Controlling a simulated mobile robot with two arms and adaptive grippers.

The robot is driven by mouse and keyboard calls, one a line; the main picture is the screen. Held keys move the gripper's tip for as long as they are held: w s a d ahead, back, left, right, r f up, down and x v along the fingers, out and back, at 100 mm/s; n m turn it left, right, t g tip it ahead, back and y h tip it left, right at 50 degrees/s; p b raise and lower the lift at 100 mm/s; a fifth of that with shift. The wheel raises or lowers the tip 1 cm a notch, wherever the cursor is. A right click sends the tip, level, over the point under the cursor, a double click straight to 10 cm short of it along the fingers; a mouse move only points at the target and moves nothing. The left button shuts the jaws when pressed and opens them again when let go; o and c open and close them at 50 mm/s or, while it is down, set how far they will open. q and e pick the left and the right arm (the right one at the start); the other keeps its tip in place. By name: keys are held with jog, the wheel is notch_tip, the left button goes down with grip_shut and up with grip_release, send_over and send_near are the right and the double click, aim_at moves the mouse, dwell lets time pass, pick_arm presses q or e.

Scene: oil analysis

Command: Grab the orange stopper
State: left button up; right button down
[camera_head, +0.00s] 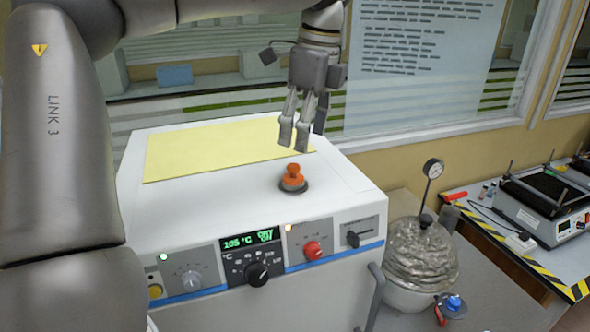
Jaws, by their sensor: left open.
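The orange stopper (293,177) stands upright in a dark round seat on top of the white oven-like machine (225,192), near its right front. My left gripper (293,144) hangs just above the stopper, fingers pointing down. It is open and empty, with a small gap between its fingertips and the stopper's top. My left arm comes in from the left and over the top of the picture. My right gripper is not in view.
A yellow sheet (215,149) lies on the machine top behind the stopper. The machine's front has knobs and a green display (249,241). A window is behind.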

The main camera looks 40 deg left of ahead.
aim_at(293, 165)
pick_arm(q)
jog(key=f, duration=0.3)
jog(key=shift+s+a+p, duration=0.25)
jog(key=shift+a+p, duration=0.05)
jog(key=shift+p, duration=0.05)
jog(key=shift+w+a+f, duration=0.15)
jog(key=shift+a+f, duration=0.05)
jog(key=shift+f, duration=0.05)
jog(key=f+p, duration=0.2)
jog(key=shift+a+p, duration=0.3)
jog(key=shift+a+f+p, duration=0.2)
jog(key=shift+f+p, duration=0.35)
jog(key=shift+f, duration=0.4)
jog(key=shift+a+f, duration=0.15)
jog(key=shift+f, duration=0.4)
jog(key=c, duration=0.9)
jog(key=shift+c, duration=0.2)
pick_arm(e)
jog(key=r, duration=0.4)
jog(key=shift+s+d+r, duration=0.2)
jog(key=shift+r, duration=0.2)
